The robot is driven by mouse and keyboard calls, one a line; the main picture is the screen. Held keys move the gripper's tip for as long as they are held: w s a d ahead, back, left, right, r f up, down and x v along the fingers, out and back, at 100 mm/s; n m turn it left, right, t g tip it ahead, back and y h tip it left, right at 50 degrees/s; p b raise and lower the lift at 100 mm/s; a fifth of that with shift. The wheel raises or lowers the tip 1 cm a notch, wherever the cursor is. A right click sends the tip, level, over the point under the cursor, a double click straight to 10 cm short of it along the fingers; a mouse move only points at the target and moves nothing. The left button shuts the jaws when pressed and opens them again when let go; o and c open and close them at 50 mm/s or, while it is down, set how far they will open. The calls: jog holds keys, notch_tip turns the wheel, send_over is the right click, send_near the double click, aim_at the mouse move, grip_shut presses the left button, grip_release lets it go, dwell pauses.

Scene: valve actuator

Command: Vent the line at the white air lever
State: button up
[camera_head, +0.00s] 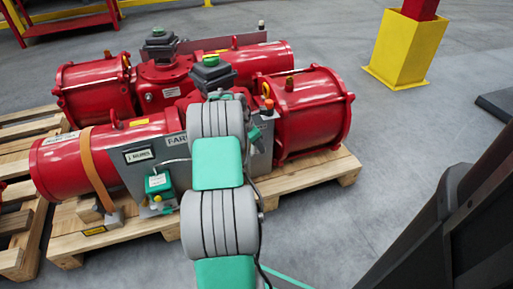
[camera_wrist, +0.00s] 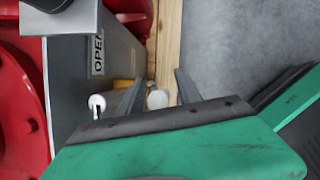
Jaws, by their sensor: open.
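The wrist view shows my gripper (camera_wrist: 159,78) open, its two dark fingers apart and pointing along the grey panel (camera_wrist: 120,50) marked OPEN. A pale rounded end (camera_wrist: 158,98) shows between the fingers; I cannot tell whether it touches either one. A white rounded part (camera_wrist: 97,103) with a dark slot sits outside the left finger, close to the panel. I cannot tell for sure which of these pale parts belongs to the white air lever. In the head view my arm covers the gripper and the lever area in front of the red valve actuator (camera_head: 312,115).
The actuator lies on a wooden pallet (camera_head: 340,165). A yellow post base (camera_head: 405,50) stands at the back right. The floor right of the pallet is clear.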

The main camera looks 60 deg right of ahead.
jog(key=shift+c, duration=0.5)
grip_shut()
dwell(0.9)
